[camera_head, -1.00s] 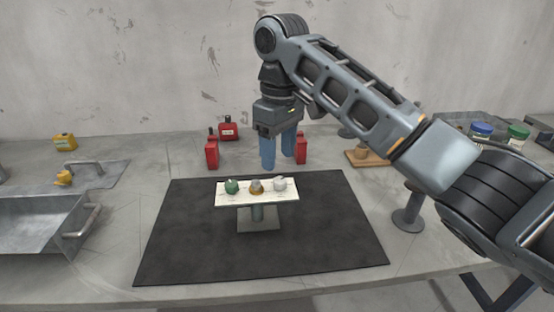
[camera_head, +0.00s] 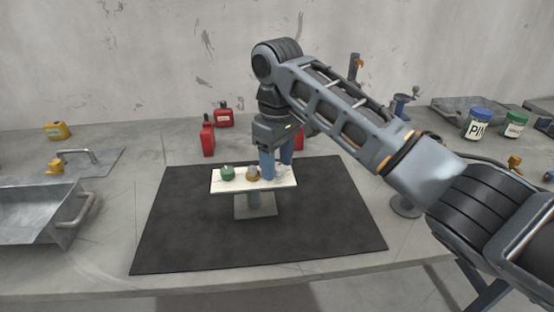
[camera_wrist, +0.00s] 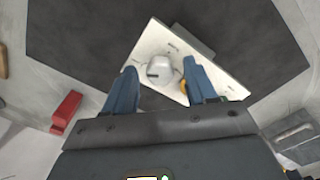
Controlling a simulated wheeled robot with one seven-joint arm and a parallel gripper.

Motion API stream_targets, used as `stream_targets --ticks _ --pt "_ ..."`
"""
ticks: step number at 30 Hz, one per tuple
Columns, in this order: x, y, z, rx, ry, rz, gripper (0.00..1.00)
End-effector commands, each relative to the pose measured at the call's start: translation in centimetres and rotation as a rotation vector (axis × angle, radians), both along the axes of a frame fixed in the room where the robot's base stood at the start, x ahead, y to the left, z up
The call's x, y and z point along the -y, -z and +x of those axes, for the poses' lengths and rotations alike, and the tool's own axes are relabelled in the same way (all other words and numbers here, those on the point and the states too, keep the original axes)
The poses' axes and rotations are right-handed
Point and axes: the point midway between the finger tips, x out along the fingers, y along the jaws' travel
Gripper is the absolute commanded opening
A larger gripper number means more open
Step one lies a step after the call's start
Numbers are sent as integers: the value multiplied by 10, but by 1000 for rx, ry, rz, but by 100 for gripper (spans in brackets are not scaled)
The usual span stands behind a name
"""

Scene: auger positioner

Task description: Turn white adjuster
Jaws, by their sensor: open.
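The white adjuster (camera_wrist: 159,69) is a rounded white knob with a dark slot mark, on the white panel (camera_wrist: 148,42) in the wrist view. In the head view my gripper's fingers mostly hide it at the panel's right end. The panel stands on a short grey post (camera_head: 254,205). My gripper (camera_wrist: 160,67) is open, with its blue fingers on either side of the white adjuster. I cannot tell whether they touch it. A green knob (camera_head: 228,173) and a grey-and-yellow knob (camera_head: 253,174) sit to the left on the panel; the right finger partly covers the yellow one in the wrist view.
The panel stands on a black mat (camera_head: 190,235) on a grey bench. Red cans (camera_head: 208,139) stand behind it. A metal tray (camera_head: 45,215) lies at left. Jars (camera_head: 477,125) stand at back right. The mat's front is clear.

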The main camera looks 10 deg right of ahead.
Motion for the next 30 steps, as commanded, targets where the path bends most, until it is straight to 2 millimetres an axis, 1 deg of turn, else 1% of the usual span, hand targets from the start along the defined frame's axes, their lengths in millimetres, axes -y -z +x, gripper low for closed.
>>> stream_targets --ticks 2,19,20,26,30 --pt "0 0 0 0 0 0 56" --pt "0 0 0 0 0 0 2" --pt "0 0 0 0 0 0 0" --pt "0 -1 0 -1 -14 1 0" --pt "-1 -2 0 -1 -58 1 0"
